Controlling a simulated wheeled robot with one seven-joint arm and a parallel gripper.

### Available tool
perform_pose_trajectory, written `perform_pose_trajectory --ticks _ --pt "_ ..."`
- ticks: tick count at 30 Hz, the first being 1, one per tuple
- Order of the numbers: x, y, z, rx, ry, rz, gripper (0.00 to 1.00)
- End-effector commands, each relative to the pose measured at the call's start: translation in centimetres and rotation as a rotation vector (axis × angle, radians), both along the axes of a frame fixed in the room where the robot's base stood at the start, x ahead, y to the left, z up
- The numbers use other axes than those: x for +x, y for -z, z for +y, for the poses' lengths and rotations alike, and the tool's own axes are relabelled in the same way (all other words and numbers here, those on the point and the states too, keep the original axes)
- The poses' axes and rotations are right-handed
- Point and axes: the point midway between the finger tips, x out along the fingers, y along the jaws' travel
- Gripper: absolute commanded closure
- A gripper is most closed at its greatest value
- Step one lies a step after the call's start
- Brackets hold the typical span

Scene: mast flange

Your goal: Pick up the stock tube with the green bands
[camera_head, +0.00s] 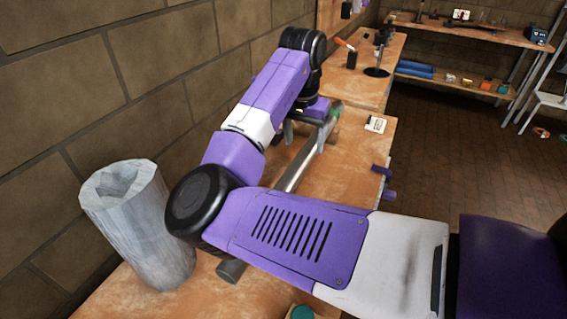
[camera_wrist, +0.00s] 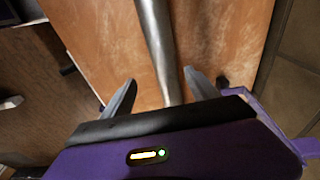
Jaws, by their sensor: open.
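A long grey metal tube (camera_head: 298,170) lies lengthwise on the wooden bench, partly hidden behind my arm. A green patch shows at its far end, beside my gripper. A dark end piece (camera_head: 231,270) shows at the near end. My gripper (camera_head: 309,136) is above the far part of the tube. In the wrist view, my gripper (camera_wrist: 160,92) is open, with one finger on each side of the tube (camera_wrist: 158,40). The fingers look apart from the tube. No green band shows in the wrist view, and part of the tube is hidden by the gripper body.
A grey, rough-sided bin (camera_head: 145,230) stands at the left by the brick wall. A small white card-like item (camera_head: 375,124) lies right of the gripper. Purple pieces (camera_head: 382,171) stick out at the bench's right edge. Another bench (camera_head: 375,80) with tools stands beyond.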

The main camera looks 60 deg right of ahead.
Motion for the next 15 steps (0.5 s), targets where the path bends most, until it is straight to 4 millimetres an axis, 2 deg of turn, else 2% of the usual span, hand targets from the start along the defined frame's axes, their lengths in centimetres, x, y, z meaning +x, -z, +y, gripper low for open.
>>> perform_pose_trajectory --ticks 11,15 --pt "0.2 3.1 -0.5 0.001 -0.001 0.000 0.31" --pt "0.5 4.9 -0.7 0.003 -0.001 0.001 0.31"
